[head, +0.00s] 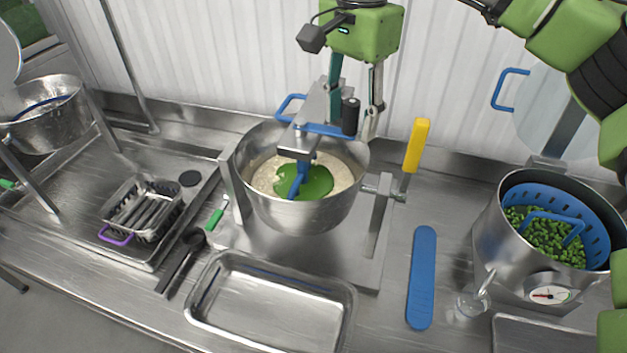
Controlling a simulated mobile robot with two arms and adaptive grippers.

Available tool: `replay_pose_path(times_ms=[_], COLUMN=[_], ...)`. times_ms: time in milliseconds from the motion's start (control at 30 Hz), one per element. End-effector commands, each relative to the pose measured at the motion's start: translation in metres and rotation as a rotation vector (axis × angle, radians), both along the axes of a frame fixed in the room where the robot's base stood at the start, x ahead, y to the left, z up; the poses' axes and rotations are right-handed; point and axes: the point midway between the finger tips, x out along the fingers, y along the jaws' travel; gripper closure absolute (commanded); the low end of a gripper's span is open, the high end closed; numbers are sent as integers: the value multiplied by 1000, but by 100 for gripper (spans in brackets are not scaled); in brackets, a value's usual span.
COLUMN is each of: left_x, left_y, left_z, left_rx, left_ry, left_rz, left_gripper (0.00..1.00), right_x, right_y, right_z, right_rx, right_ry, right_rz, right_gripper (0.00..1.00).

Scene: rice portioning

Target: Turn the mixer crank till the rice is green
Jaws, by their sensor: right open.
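The steel mixer bowl (300,212) stands in its frame at the middle of the counter. It holds pale rice (262,180) with a bright green patch (318,184) on top, so the colours are not evenly mixed. A blue paddle (298,180) dips into the green patch. Above the bowl is the blue crank arm (322,129) with an upright black knob (350,117). My right gripper (352,122) points down over the crank, its fingers open on either side of the knob; I cannot tell whether they touch it. My left gripper is not in view.
A yellow lever (417,146) rises right of the bowl. An empty steel tray (272,340) and a blue paddle-shaped tool (422,278) lie in front. A pot (500,250) with green pieces in a blue basket stands right. A wire basket (143,207) sits left.

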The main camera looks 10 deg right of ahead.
Motion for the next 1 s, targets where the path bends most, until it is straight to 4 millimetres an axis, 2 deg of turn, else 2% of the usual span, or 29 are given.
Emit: replay_pose_path(times_ms=[233, 633, 900, 1000], left_x=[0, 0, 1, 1], left_y=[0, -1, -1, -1], left_z=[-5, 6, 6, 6], left_rx=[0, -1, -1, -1], left_ry=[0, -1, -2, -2], left_rz=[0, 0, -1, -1], left_gripper=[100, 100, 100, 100], right_x=[0, 0, 0, 0], right_y=[0, 0, 0, 0], right_z=[-9, 2, 2, 2], right_rx=[0, -1, -1, -1], right_ry=[0, -1, -1, -1], right_rz=[-1, -1, -1, 0], right_gripper=[56, 56, 56, 82])
